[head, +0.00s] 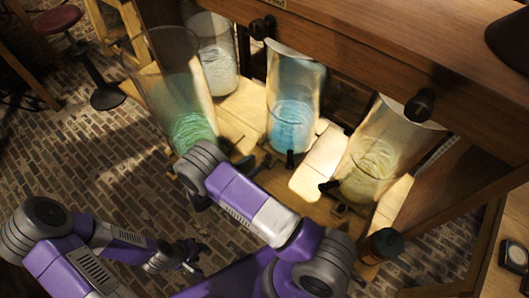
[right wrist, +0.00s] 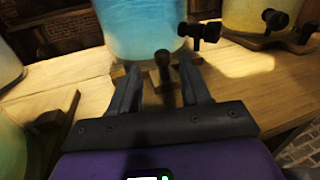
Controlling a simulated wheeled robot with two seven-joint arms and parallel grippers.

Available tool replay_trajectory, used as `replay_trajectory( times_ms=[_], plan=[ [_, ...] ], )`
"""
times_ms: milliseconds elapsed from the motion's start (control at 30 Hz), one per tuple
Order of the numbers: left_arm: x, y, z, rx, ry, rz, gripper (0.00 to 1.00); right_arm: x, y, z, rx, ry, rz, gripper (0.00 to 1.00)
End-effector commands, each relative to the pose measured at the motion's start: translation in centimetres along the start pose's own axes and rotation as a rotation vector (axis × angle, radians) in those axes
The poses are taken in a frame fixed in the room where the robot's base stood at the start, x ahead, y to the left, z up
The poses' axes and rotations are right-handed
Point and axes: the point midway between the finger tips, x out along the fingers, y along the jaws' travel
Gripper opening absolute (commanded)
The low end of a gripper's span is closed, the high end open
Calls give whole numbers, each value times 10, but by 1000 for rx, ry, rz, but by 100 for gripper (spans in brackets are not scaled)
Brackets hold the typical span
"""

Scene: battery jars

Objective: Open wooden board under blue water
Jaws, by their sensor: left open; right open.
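The glass jar of blue water (head: 290,125) stands on a wooden shelf in the middle of the head view. It also shows at the top of the right wrist view (right wrist: 145,28). Its low wooden board is mostly hidden behind my gripper, and a dark upright peg (right wrist: 163,62) stands at its front. My right gripper (right wrist: 161,78) is open, with one finger on each side of the peg. I cannot tell whether the fingers touch it. My left gripper (head: 186,260) is open and empty at the lower left, over the brick floor, away from the jars.
A green jar (head: 188,125) and a white one (head: 218,72) stand left of the blue jar, a yellow one (head: 368,170) right. A black tap (right wrist: 205,32) sits close to my right gripper's right finger. A wooden beam (head: 400,50) with dark knobs runs above the jars.

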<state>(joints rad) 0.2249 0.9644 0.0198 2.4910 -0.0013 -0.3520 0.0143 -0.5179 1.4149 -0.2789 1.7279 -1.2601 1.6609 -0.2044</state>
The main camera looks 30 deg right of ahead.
Motion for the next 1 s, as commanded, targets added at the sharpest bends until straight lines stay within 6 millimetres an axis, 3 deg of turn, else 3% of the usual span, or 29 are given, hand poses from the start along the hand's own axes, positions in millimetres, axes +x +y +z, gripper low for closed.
replay_trajectory(
  times_ms=[200, 400, 767, 1000],
  plan=[
    [3, -1, 0, 0, 0, 0, 43, 37, -1, 0, -1, 2, -6, 47],
    [5, -2, 0, 0, 0, 0, 43, 60, -1, 0, -1, 3, -5, 47],
    [6, -2, 0, 0, 0, 0, 43, 67, -1, 0, 0, 4, -4, 47],
    [6, -2, 0, 0, 0, 0, 43, 67, -1, 0, -1, 4, -4, 12]
  ],
)
